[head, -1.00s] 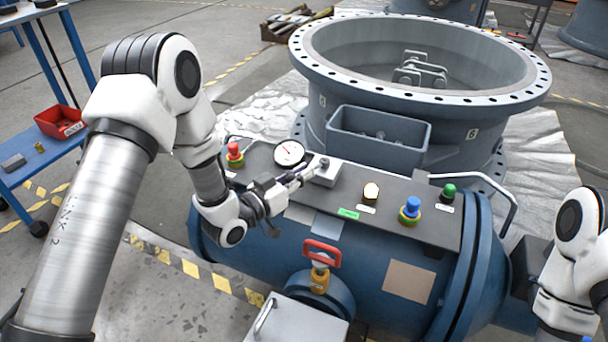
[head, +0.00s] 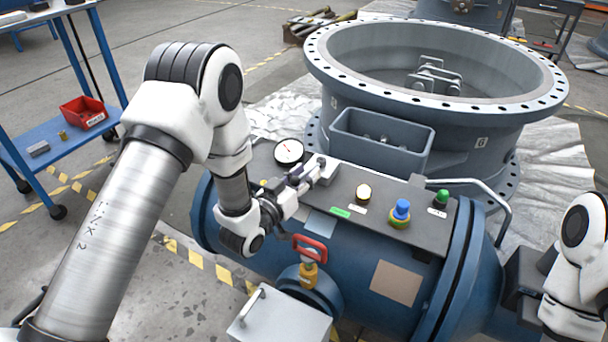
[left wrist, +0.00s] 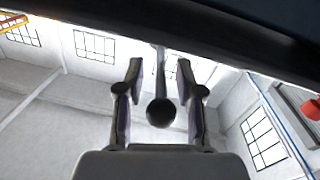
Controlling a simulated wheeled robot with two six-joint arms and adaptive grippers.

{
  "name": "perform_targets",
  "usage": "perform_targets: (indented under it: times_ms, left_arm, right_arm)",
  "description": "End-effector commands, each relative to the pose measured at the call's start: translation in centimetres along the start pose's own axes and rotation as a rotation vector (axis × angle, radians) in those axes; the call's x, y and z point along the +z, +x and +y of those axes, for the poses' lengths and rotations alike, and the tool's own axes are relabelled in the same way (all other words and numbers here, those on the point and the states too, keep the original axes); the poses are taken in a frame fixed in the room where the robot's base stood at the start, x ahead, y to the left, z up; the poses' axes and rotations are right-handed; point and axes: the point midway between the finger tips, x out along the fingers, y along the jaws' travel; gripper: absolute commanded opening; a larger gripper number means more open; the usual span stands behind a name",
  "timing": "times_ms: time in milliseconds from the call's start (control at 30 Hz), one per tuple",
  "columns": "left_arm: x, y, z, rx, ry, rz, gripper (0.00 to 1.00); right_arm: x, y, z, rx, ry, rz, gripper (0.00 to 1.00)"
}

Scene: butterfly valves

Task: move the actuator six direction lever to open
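The actuator (head: 345,250) is a blue cylinder with a dark top panel carrying a small grey box (head: 328,172). My left gripper (head: 312,175) is at the left side of this box and hides part of it. In the left wrist view, a thin lever with a black ball knob (left wrist: 160,113) stands between the two fingers (left wrist: 160,92). Gaps show on both sides of the knob, so the gripper is open around it and not clamped. The lever is hard to make out in the head view. My right arm shows at the right edge, its gripper out of view.
A gauge (head: 289,151), a lit button (head: 363,193), a blue button (head: 401,209) and a green button (head: 441,198) stand on the panel. A red-handled valve (head: 309,252) is in front. The large flanged valve (head: 435,90) stands behind. A blue cart (head: 75,150) is at left.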

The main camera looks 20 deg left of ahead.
Motion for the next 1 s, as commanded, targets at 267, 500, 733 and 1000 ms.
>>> perform_targets:
  times_ms: [267,500,733,1000]
  left_arm:
    - [0.1,-1.4,-0.1,-0.001,-0.001,-0.003,0.36]
    - [0.1,-7.2,-0.1,-0.005,-0.005,-0.005,0.36]
    - [0.1,-11.5,-0.1,-0.002,-0.003,-0.002,0.36]
    - [0.0,-12.0,0.0,0.0,0.0,0.0,0.36]
  right_arm:
    - [0.0,0.0,0.0,0.0,0.0,0.0,0.4]
    - [0.0,0.0,0.0,0.0,0.0,0.0,0.4]
    - [0.0,0.0,0.0,0.0,0.0,0.0,0.4]
    - [0.0,0.0,0.0,0.0,0.0,0.0,0.4]
